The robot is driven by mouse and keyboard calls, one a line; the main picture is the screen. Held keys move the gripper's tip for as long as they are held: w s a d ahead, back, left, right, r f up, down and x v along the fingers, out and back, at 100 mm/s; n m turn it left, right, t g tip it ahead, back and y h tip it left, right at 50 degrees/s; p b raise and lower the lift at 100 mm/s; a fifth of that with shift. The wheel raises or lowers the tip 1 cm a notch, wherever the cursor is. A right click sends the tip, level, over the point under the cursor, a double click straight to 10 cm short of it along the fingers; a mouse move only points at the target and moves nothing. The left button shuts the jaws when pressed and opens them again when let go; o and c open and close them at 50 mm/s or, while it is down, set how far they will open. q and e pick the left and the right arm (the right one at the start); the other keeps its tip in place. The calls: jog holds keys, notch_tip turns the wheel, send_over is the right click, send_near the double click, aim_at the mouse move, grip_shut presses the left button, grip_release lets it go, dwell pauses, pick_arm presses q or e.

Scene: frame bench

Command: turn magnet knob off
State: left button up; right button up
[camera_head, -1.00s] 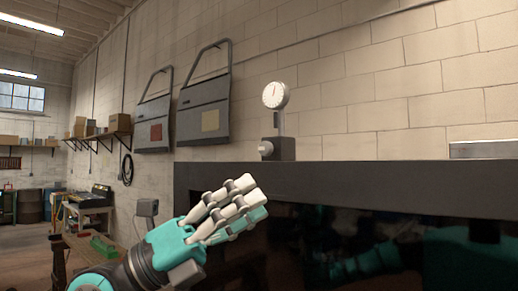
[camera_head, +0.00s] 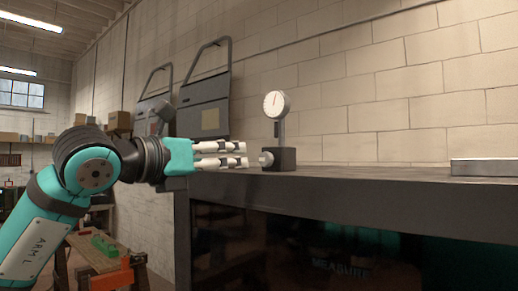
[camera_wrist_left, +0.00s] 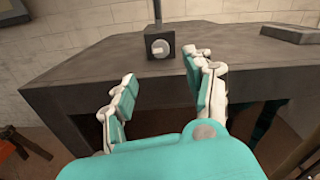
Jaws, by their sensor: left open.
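The magnet base is a dark block (camera_head: 281,159) on the bench top, with a post and a round white dial gauge (camera_head: 275,104) above it. Its pale round magnet knob (camera_head: 265,159) is on the side facing my left gripper. In the left wrist view the knob (camera_wrist_left: 160,47) shows on the block's front face, beyond the fingers. My left gripper (camera_head: 243,155) is open and level with the knob, close to it in the head view. In the left wrist view the left gripper (camera_wrist_left: 163,68) has nothing between its fingers. My right gripper is in neither view.
The dark bench (camera_head: 350,184) has a mostly clear top. A flat grey metal block (camera_head: 486,167) lies on it at the right. Two door panels (camera_head: 204,105) hang on the brick wall behind. A low table with green parts (camera_head: 104,246) stands lower left.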

aim_at(264, 159)
pick_arm(q)
jog(key=p+x, duration=0.4)
jog(key=x, duration=0.5)
jog(key=shift+w+d+r+p, duration=0.1)
jog(key=shift+w+d+p, duration=0.05)
jog(key=shift+p, duration=0.25)
jog(key=shift+w+d, duration=0.2)
jog(key=shift+w, duration=0.1)
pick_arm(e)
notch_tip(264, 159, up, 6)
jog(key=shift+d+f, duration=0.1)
